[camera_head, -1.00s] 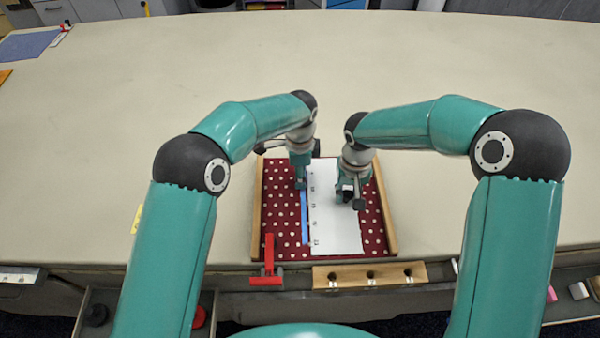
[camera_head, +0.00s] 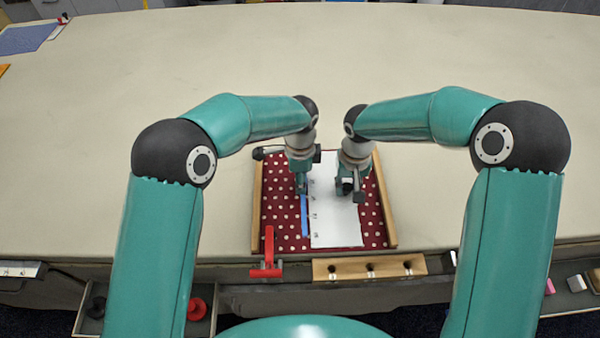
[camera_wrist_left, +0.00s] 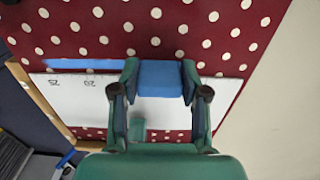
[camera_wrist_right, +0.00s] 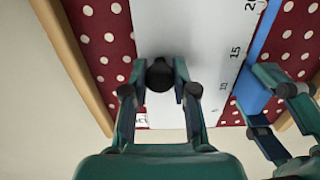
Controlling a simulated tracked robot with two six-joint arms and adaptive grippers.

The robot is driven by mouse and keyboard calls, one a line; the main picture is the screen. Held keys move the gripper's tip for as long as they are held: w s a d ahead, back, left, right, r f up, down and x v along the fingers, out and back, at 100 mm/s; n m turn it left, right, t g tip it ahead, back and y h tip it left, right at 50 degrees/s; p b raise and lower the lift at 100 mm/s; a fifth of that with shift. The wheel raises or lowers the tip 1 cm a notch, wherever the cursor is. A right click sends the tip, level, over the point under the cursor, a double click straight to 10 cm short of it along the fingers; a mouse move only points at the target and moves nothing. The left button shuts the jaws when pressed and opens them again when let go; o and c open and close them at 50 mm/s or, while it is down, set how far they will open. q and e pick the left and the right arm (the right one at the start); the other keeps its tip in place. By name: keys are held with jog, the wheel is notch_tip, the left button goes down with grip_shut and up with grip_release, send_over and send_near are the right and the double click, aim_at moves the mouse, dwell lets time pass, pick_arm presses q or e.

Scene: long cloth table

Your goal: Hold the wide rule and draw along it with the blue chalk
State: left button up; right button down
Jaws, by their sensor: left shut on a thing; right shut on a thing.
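The wide rule (camera_head: 330,222) is a white strip with black marks and numbers. It lies on a dark red, white-dotted cloth board (camera_head: 278,220). My right gripper (camera_head: 350,190) is shut on a dark round knob (camera_wrist_right: 160,75) on the rule. My left gripper (camera_head: 301,188) is shut on the blue chalk (camera_wrist_left: 160,77), a blue block, at the rule's left edge in the head view. A blue stripe (camera_head: 304,217) runs along that edge, from the chalk towards me; it also shows in the left wrist view (camera_wrist_left: 85,65). Whether the chalk touches the cloth is unclear.
Wooden strips (camera_head: 257,205) edge the board. A red clamp (camera_head: 267,258) and a wooden block with holes (camera_head: 370,270) sit at the table's front edge. An open tray with a red disc (camera_head: 196,308) is at lower left. The table (camera_head: 330,70) beyond is clear.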

pick_arm(q)
jog(key=shift+s+f, duration=0.15)
jog(key=shift+s, duration=0.1)
jog(key=shift+w+r, duration=0.1)
jog(key=shift+r, duration=3.5)
pick_arm(e)
jog(key=c, duration=0.8)
grip_release()
